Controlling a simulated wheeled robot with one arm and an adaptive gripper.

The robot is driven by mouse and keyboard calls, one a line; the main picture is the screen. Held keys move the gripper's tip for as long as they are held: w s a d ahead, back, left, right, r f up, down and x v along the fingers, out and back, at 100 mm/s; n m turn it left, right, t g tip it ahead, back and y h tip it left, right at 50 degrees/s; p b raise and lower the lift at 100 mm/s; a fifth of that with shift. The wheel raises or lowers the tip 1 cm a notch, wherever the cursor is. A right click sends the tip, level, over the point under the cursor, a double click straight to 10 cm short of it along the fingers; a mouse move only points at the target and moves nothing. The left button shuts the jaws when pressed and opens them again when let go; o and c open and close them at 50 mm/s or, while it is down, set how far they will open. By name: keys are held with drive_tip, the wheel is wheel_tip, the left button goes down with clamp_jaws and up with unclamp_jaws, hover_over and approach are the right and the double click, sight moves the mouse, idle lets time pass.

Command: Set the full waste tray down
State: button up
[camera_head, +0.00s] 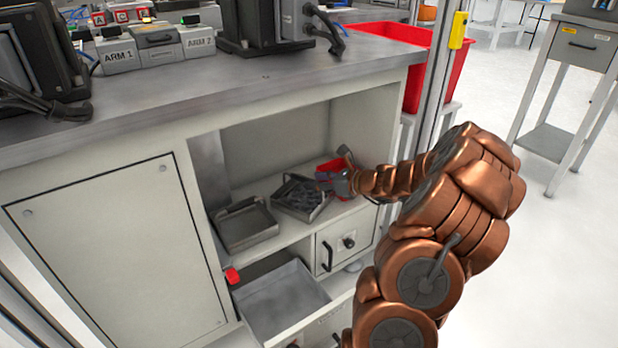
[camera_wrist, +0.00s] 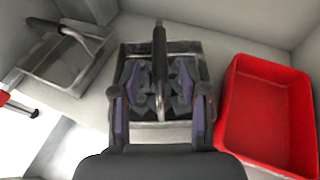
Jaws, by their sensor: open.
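The full waste tray (camera_head: 303,212) sits on the cabinet shelf. In the wrist view the tray (camera_wrist: 190,47) is filled with dark grey scraps, and its upright handle (camera_wrist: 159,50) has a dark grip. My gripper (camera_head: 342,183) reaches into the cabinet from the right, at the tray's right side in the head view. In the wrist view my gripper (camera_wrist: 160,103) is open, one finger on each side of the tray's middle, with the handle between them. I cannot tell whether the fingers touch the tray.
An empty tray (camera_head: 247,228) with a handle stands left of the full one. A red bin (camera_wrist: 268,120) stands close on the right. Below, an open drawer (camera_head: 283,302) juts out beside a closed drawer (camera_head: 343,243). The worktop (camera_head: 235,95) overhangs the shelf.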

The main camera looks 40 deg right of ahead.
drive_tip(key=p+v, duration=0.2)
drive_tip(key=v, duration=0.6)
drive_tip(key=a+r+n+g+y, duration=0.2)
drive_tip(key=a+n, duration=0.3)
drive_tip(key=a, duration=0.5)
drive_tip(key=a+r+n+g+y, duration=0.2)
drive_tip(key=a+n+g, duration=0.15)
drive_tip(key=a, duration=0.55)
drive_tip(key=s+a+n+g, duration=0.45)
drive_tip(key=a+n, duration=0.35)
drive_tip(key=a, duration=0.5)
drive_tip(key=s+a+n+g+h, duration=0.1)
drive_tip(key=s+a+n+g, duration=0.3)
drive_tip(key=s, duration=0.3)
drive_tip(key=s+a+n+g+h, duration=0.1)
drive_tip(key=s+a+n+h, duration=0.15)
drive_tip(key=s+n, duration=0.4)
drive_tip(key=s+d+n+g+h, duration=0.1)
drive_tip(key=s+d+n+h, duration=0.3)
drive_tip(key=s, duration=0.8)
drive_tip(key=shift+n+h, duration=0.55)
drive_tip(key=shift+n, duration=0.15)
drive_tip(key=shift+f, duration=0.1)
